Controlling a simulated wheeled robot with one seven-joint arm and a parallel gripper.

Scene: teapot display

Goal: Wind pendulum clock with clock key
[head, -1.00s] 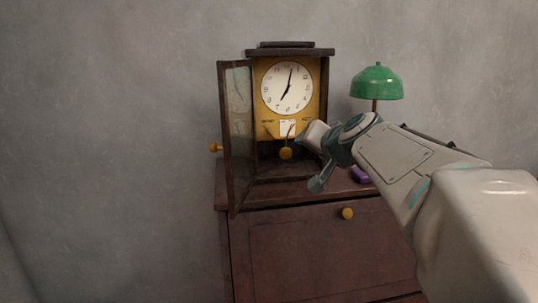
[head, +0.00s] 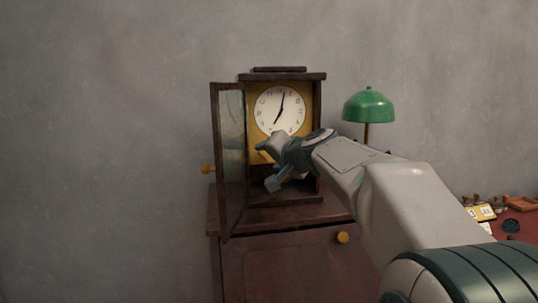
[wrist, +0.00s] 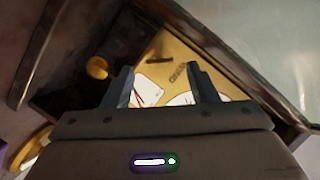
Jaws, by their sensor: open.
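The pendulum clock (head: 283,76) stands on a dark red cabinet in the head view, its glass door (head: 231,150) swung open to the left. Its white dial (head: 280,110) faces out. My gripper (head: 264,162) is at the lower front of the clock and covers part of its yellow panel. In the wrist view my gripper (wrist: 161,80) is open, with the yellow panel (wrist: 185,62) beyond its fingers and nothing visible between them. A dark slot-like mark (wrist: 160,58) shows on the panel. The round gold pendulum bob (wrist: 97,67) is to the left. I cannot make out a clock key.
A green lamp (head: 368,106) stands right of the clock, behind my arm. The cabinet (head: 280,265) has a yellow knob (head: 342,237). A red surface (head: 520,225) with small items is at the far right. The open door stands close to the left of my gripper.

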